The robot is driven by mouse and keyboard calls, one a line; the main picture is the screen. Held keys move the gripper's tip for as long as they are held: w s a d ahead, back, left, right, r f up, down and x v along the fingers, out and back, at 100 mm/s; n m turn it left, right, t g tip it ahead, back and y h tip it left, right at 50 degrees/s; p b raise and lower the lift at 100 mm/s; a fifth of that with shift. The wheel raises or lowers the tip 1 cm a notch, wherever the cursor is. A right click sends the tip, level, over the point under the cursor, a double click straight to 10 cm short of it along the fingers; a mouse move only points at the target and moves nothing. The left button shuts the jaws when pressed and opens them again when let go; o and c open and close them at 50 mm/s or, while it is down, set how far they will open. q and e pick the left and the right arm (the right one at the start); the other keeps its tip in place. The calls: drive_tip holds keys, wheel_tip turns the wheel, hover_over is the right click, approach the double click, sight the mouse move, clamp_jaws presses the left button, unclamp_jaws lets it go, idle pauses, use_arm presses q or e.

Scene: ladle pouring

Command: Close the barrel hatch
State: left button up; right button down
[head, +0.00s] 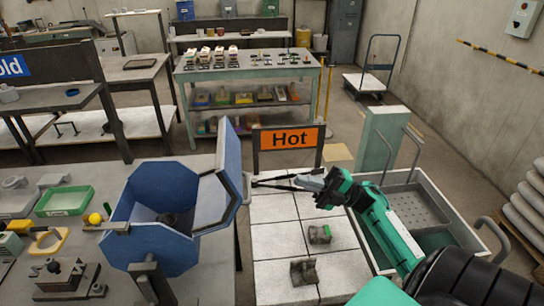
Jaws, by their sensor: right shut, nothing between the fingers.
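The blue octagonal barrel (150,243) stands on the grey bench at the centre left, and its dark interior shows. Its blue hatch (228,160) is open and stands up, tilted, along the barrel's right side. My right gripper (257,183) comes in from the right over the white tiled surface. Its dark fingers are shut and empty, pointing left with the tips close to the hatch's right edge. I cannot tell whether they touch it. My left gripper is not in view.
An orange "Hot" sign (289,138) stands just behind my right gripper. Two metal pieces (319,234) (304,271) lie on the white tiled table (275,238). A green tray (64,201) and tools lie left of the barrel.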

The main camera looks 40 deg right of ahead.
drive_tip(key=p+x, duration=0.6)
drive_tip(key=x, duration=0.7)
drive_tip(key=shift+w+a, duration=0.25)
drive_tip(key=shift+r, duration=0.1)
drive_tip(key=shift+w+r+p, duration=0.1)
drive_tip(key=shift+r+p, duration=0.05)
drive_tip(key=shift+p, duration=0.25)
